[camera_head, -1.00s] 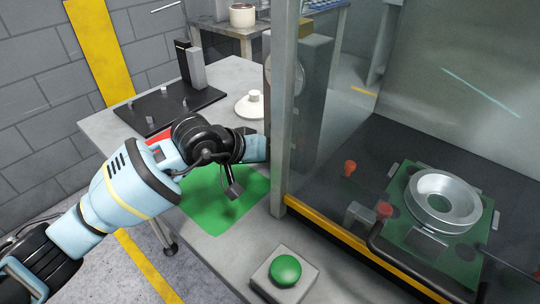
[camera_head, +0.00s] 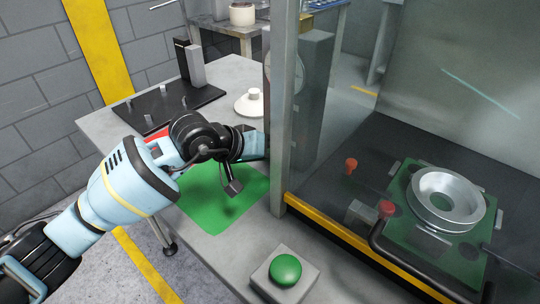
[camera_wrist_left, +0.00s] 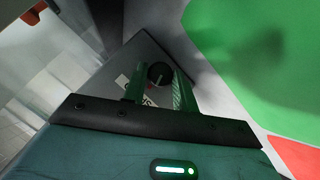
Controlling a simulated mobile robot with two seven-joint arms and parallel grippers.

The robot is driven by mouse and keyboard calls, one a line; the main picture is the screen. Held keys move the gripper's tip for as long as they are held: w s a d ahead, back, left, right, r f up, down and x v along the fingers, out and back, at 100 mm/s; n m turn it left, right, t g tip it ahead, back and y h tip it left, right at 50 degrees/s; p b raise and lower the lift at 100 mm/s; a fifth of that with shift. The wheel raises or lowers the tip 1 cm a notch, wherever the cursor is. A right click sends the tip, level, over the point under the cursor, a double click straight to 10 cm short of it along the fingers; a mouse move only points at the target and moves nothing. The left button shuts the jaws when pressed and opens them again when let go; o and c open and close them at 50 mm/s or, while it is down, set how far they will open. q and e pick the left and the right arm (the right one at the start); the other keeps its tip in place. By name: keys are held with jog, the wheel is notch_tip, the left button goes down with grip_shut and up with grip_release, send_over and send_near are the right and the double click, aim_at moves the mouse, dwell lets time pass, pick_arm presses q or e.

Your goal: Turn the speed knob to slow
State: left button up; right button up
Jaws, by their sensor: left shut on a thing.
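The speed knob (camera_wrist_left: 159,71) is a small round black knob on a grey panel (camera_wrist_left: 140,55), seen in the left wrist view. A white label with dark lettering, partly hidden, lies beside it. The two green fingers of my left gripper (camera_wrist_left: 160,84) stand on either side of the knob and are shut on it. In the head view my left arm reaches in from the left, and its gripper end (camera_head: 256,146) meets the grey post, which hides the fingertips and knob. The knob's setting is not readable. My right gripper is not in view.
A grey post (camera_head: 283,130) and a glass enclosure with a yellow sill (camera_head: 340,232) stand to the right. Inside, a metal ring (camera_head: 441,200) sits on a green plate. A green button (camera_head: 285,270) is at the front. A green mat (camera_head: 215,205) lies under my arm.

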pick_arm(q)
jog(key=b, duration=0.1)
jog(key=n+h+b, duration=0.1)
jog(key=shift+w+a+f+b, duration=0.1)
jog(key=shift+a+f+b, duration=0.05)
jog(key=shift+f+b, duration=0.25)
jog(key=n+g+h+b, duration=0.1)
jog(key=b, duration=0.2)
jog(key=shift+a+h, duration=0.1)
jog(key=shift+h, duration=0.2)
jog(key=shift+w+n+g+h+b, duration=0.1)
jog(key=shift+n+g+h+b, duration=0.3)
jog(key=shift+b, duration=0.65)
jog(key=shift+r+h+b, duration=0.1)
jog(key=shift+h+b, duration=0.2)
jog(key=shift+b, duration=0.05)
jog(key=shift+r, duration=0.1)
jog(key=o, duration=1)
jog(key=shift+c, duration=0.2)
